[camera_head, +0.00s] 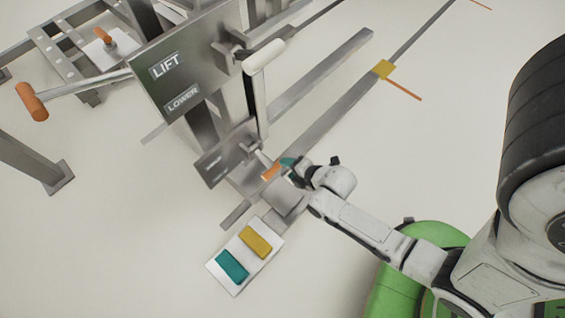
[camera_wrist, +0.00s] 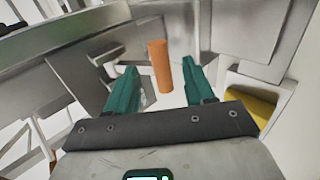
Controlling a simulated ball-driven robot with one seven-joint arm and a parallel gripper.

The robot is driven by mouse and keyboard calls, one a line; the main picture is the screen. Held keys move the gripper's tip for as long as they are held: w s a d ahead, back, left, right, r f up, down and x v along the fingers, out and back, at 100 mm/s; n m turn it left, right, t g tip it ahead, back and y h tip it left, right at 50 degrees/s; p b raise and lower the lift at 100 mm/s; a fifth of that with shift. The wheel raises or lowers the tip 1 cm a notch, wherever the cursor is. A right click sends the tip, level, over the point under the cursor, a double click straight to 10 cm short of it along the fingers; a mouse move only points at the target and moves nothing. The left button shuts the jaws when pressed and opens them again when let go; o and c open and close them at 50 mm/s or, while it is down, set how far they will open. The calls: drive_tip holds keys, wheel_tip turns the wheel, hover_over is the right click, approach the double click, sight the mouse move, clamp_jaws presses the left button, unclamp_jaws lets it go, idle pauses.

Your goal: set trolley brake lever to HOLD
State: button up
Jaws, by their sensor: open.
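A short lever with an orange grip (camera_head: 271,171) sits by a small dark plate (camera_head: 226,153) low on the grey stand; the plate's lettering is too small to read. I take this for the brake lever. My gripper (camera_head: 287,166) is right beside the orange grip. In the wrist view the orange grip (camera_wrist: 160,66) stands upright in the picture between the two teal fingers of my gripper (camera_wrist: 158,82). The fingers are open, with a gap visible on both sides of the grip. I cannot tell whether the grip is fully within finger depth.
Above stands a LIFT/LOWER panel (camera_head: 180,80) with an orange-ended crank (camera_head: 32,101) and a white handle (camera_head: 264,57). Below is a white plate (camera_head: 237,287) with a yellow pedal (camera_head: 255,242) and a teal pedal (camera_head: 232,265). A floor rail carries a yellow block (camera_head: 384,69).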

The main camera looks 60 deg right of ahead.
drive_tip(key=shift+p+v, duration=0.45)
drive_tip(key=shift+v, duration=1.3)
